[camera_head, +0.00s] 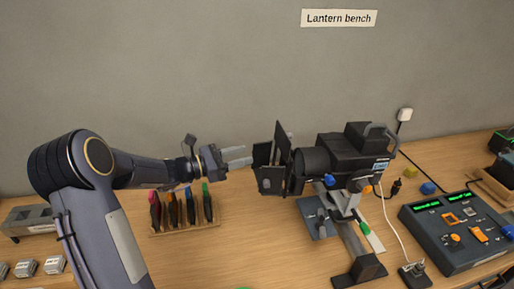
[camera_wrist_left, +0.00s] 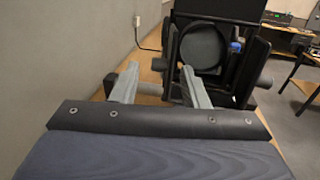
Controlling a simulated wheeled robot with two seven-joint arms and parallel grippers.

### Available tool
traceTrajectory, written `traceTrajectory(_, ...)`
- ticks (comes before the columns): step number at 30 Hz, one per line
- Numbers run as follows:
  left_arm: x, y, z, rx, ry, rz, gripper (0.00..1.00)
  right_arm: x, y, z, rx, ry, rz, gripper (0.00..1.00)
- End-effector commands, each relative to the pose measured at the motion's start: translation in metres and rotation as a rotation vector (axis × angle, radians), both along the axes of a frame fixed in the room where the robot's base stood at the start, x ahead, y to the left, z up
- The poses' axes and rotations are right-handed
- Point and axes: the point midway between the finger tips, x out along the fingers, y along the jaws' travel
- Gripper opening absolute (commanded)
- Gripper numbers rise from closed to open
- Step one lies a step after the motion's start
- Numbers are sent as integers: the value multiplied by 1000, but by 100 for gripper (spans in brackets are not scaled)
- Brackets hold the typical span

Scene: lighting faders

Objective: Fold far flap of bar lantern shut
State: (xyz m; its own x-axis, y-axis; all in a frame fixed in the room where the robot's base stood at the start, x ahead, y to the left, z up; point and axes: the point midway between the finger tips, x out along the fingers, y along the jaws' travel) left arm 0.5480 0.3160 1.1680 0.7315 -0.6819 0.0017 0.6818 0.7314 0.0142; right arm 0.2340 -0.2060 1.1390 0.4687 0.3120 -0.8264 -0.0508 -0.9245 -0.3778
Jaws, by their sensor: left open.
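The black bar lantern (camera_head: 355,152) stands on a stand on the bench, its front facing left. Its dark flaps (camera_head: 270,178) stand out around the front, with a tall thin panel (camera_head: 283,145) rising among them. In the left wrist view, the round lens (camera_wrist_left: 203,47) shows uncovered between the flaps, with a side flap (camera_wrist_left: 254,70) open at right. The far flap is hard to separate from the others. My right gripper is out of view.
A rack of coloured pieces (camera_head: 183,222) stands below my left gripper. A lighting console (camera_head: 460,230) sits at right, with a white cable between it and the lantern. The grey wall is close behind. Bare bench lies at the front middle.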

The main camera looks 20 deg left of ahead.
Motion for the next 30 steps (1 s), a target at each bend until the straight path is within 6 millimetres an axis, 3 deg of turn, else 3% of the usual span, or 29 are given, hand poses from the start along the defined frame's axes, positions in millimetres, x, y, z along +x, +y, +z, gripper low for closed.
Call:
traceTrajectory(9,32,-30,2,1,-1,-2,41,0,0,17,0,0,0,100)
traceTrajectory(20,36,-34,0,2,-1,0,40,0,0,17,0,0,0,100)
traceTrajectory(28,36,-33,0,2,-1,2,4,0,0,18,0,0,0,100)
traceTrajectory(30,36,-33,1,2,-1,2,2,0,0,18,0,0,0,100)
